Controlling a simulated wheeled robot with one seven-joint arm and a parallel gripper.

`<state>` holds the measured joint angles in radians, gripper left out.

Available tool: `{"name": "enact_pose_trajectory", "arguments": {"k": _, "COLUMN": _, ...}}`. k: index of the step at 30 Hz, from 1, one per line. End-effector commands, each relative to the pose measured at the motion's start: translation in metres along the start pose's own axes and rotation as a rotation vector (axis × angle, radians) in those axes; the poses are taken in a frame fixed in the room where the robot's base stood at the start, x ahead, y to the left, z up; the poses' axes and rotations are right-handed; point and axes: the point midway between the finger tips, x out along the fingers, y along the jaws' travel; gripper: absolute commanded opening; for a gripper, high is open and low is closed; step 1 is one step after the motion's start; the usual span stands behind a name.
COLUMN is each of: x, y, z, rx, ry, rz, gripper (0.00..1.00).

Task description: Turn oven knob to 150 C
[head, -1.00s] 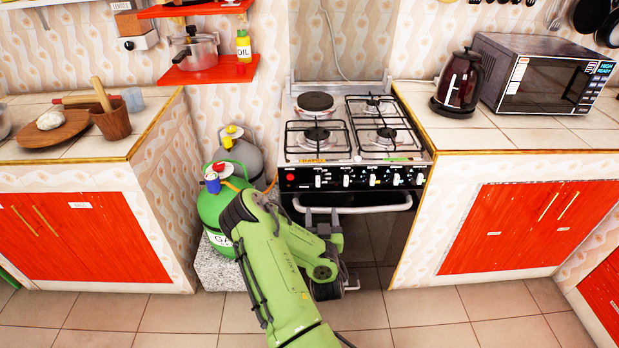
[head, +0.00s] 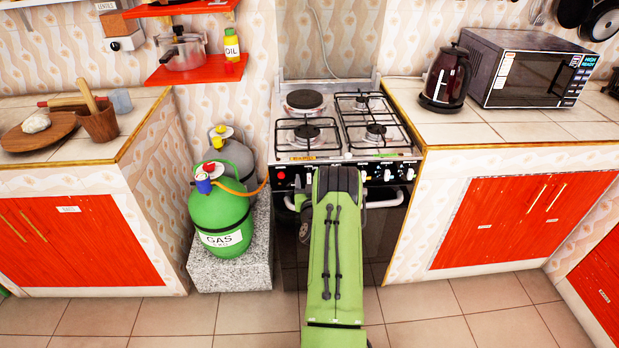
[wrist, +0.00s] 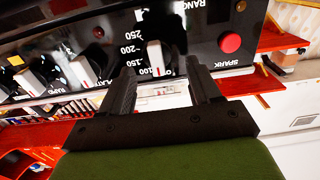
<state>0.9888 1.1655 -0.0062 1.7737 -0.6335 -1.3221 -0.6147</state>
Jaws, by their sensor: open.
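In the wrist view the oven knob (wrist: 156,57) has a white pointer stripe on a dark body, with marks 100 to 250 printed on its left side. The white stripe's lower end lies near the 100 mark. My gripper (wrist: 161,78) is open, with one dark finger to the lower left of the knob and the other to its lower right. I cannot tell whether either finger touches it. In the head view the stove (head: 345,145) stands ahead, and my green arm covers the middle of its control panel.
Other white-striped knobs (wrist: 82,70) and a red button (wrist: 230,42) sit close by on the panel. The gas cylinder (head: 219,215) stands left of the stove. Counters flank it, with a kettle (head: 446,77) on the right one. Floor in front is partly clear.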

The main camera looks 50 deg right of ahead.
Motion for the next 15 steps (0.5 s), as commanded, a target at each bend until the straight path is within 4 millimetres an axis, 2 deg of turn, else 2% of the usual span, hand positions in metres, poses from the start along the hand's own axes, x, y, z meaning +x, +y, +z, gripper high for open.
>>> {"name": "enact_pose_trajectory", "arguments": {"k": 4, "x": 0.0093, "y": 0.0015, "z": -0.0018, "rx": 0.002, "ry": 0.002, "rz": 0.005, "gripper": 0.62}}
{"name": "enact_pose_trajectory", "arguments": {"k": 12, "x": 0.0105, "y": 0.0013, "z": -0.0008, "rx": 0.001, "ry": 0.000, "rz": 0.004, "gripper": 0.62}}
{"name": "enact_pose_trajectory", "arguments": {"k": 15, "x": 0.0104, "y": 0.0012, "z": -0.0008, "rx": 0.001, "ry": 0.001, "rz": 0.004, "gripper": 0.47}}
